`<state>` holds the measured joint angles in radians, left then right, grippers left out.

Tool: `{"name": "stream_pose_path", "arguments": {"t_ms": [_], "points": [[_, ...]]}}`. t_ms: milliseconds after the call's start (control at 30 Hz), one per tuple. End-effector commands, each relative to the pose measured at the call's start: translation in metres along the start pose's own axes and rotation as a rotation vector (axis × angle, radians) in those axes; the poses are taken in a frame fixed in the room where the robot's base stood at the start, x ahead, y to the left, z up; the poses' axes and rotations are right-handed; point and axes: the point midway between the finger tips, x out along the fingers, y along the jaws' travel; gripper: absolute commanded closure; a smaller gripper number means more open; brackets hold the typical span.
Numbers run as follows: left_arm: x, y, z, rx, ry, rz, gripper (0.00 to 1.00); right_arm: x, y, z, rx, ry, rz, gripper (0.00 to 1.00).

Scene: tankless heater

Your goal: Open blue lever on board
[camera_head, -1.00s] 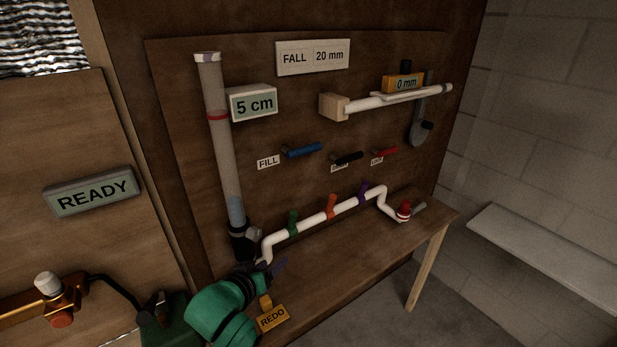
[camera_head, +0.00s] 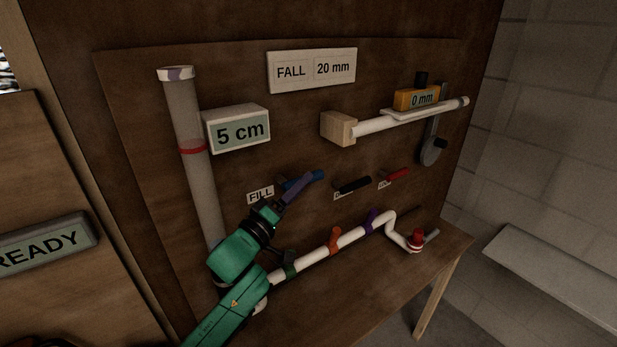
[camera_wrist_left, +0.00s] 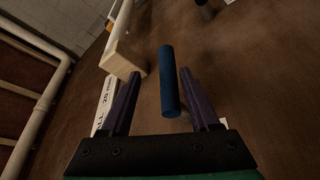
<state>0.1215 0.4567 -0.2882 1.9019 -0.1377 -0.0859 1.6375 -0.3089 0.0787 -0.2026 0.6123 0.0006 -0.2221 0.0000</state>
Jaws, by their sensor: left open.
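The blue lever (camera_head: 290,183) sits on the brown board beside the FILL label (camera_head: 260,195), partly hidden by my gripper in the head view. In the left wrist view the blue lever (camera_wrist_left: 169,85) shows as a blue cylinder between the two purple fingers. My left gripper (camera_head: 304,183) is at the lever, its fingers apart on either side of it. In the wrist view gaps show between the lever and both fingers of the left gripper (camera_wrist_left: 159,74). My right gripper is not in view.
A black lever (camera_head: 352,186) and a red lever (camera_head: 396,174) are to the right. A clear upright tube (camera_head: 192,130) stands left, beside the 5 cm display (camera_head: 240,129). A white pipe (camera_head: 350,237) with coloured handles runs below. A wooden block (camera_head: 337,128) is above.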

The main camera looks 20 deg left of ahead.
Motion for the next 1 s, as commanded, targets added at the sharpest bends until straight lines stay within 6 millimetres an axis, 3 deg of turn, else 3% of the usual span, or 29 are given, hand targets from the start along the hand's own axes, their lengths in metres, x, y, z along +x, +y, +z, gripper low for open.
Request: {"name": "stream_pose_path", "arguments": {"t_ms": [67,167,367,467,533,633,667,1000], "points": [[0.015,-0.001,0.000,0.003,0.002,0.001,0.38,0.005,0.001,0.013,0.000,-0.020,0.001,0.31],[0.030,-0.001,0.000,0.002,0.001,0.000,0.38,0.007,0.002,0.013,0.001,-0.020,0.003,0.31],[0.039,0.000,0.001,0.001,-0.001,-0.002,0.38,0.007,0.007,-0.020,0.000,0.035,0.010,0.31],[0.039,0.000,0.001,0.001,-0.001,-0.002,0.38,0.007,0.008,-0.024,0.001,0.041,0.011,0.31],[0.038,0.000,0.001,0.001,-0.001,-0.002,0.57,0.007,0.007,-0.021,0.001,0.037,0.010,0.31],[0.038,0.000,0.001,0.002,-0.001,-0.001,0.95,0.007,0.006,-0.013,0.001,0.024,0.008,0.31],[0.038,0.000,0.001,0.002,-0.001,-0.001,1.00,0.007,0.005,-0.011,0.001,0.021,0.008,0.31],[0.038,0.001,0.000,0.002,0.000,0.000,1.00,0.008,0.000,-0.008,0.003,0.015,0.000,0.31]]}}
